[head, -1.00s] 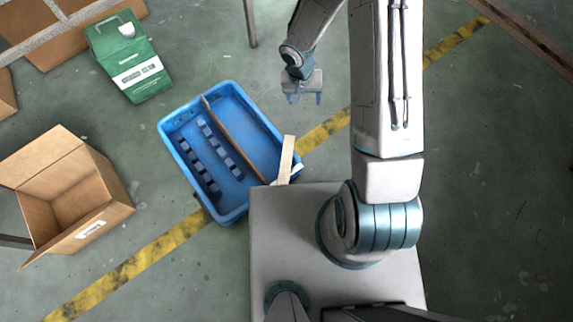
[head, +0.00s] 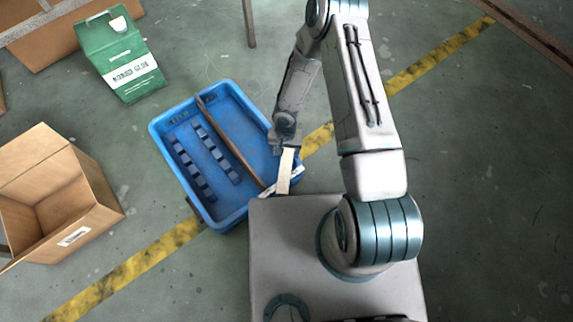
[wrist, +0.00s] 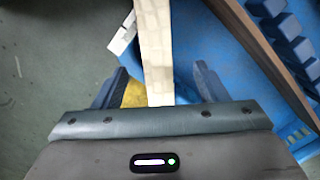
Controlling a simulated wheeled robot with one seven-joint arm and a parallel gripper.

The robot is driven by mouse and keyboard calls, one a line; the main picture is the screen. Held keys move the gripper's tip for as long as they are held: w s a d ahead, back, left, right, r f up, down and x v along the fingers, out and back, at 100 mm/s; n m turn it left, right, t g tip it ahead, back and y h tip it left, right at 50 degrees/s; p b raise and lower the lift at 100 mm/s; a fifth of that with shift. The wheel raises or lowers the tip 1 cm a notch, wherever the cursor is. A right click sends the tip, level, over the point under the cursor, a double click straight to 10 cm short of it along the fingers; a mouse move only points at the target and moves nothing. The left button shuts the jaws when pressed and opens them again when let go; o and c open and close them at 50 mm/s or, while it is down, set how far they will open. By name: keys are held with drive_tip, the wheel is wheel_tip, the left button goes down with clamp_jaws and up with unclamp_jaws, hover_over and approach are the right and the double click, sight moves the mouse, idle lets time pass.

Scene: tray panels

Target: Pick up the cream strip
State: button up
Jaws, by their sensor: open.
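The cream strip (head: 285,171) stands out at the right end of the blue tray (head: 222,222), its lower end by a white piece at the tray's corner. In the wrist view the cream strip (wrist: 156,45) runs down between my fingers. My gripper (head: 286,146) is at the strip's upper end. In the wrist view my gripper (wrist: 160,85) is open, with one finger on each side of the strip and a gap visible on both sides. The strip's near end is hidden by the gripper body.
The tray holds a brown divider (head: 228,138) and two rows of dark blue notched blocks (head: 216,150). A white piece (wrist: 122,36) lies beside the strip. An open cardboard box (head: 75,237) and a green carton (head: 122,65) stand on the floor to the left.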

sight(286, 163)
drive_tip(key=f+b, duration=0.1)
drive_tip(key=f, duration=0.3)
drive_tip(key=f+b, duration=0.1)
drive_tip(key=shift+s+d+f+b, duration=0.2)
drive_tip(key=shift+s+f+b, duration=0.15)
drive_tip(key=shift+f, duration=0.05)
drive_tip(key=c, duration=1.1)
